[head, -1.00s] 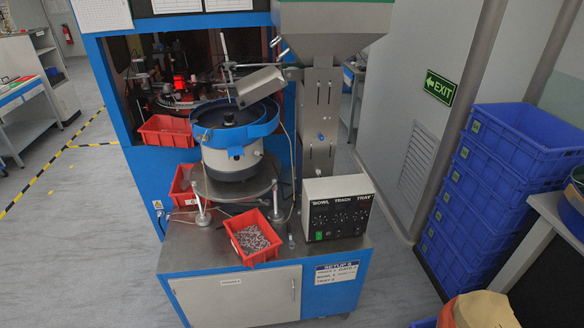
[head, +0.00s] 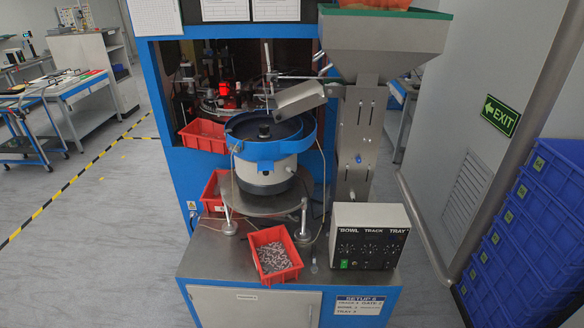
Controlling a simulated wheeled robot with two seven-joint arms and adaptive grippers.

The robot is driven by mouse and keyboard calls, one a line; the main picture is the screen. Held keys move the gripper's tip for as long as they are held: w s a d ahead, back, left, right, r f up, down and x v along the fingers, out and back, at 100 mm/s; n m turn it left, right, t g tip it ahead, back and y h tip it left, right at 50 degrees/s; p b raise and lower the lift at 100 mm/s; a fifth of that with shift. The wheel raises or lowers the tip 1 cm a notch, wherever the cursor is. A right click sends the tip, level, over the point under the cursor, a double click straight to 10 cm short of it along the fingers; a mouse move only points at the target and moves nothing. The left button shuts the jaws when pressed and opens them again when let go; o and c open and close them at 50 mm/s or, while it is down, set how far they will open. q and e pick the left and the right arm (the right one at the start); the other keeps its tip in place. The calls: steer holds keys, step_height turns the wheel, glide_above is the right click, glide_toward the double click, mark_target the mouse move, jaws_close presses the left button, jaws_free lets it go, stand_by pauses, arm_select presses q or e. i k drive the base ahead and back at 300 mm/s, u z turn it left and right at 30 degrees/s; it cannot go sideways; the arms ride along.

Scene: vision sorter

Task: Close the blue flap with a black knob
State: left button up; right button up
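A blue cabinet machine (head: 164,110) stands in the middle of the head view with a dark open bay in its front. A blue-rimmed feeder bowl (head: 270,150) with a small black knob-like piece (head: 264,131) at its centre stands before the bay. I cannot make out a separate blue flap with a black knob. Neither of my grippers is in view.
A red bin of small metal parts (head: 273,254) and a control box (head: 369,236) sit on the steel bench top (head: 215,258). A steel hopper (head: 380,50) rises at right. Blue crates (head: 535,225) stack far right. The left floor (head: 110,225) is clear.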

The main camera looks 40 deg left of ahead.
mark_target(265, 167)
steer(key=u, duration=0.3)
steer(key=i, duration=0.65)
steer(key=u, duration=0.65)
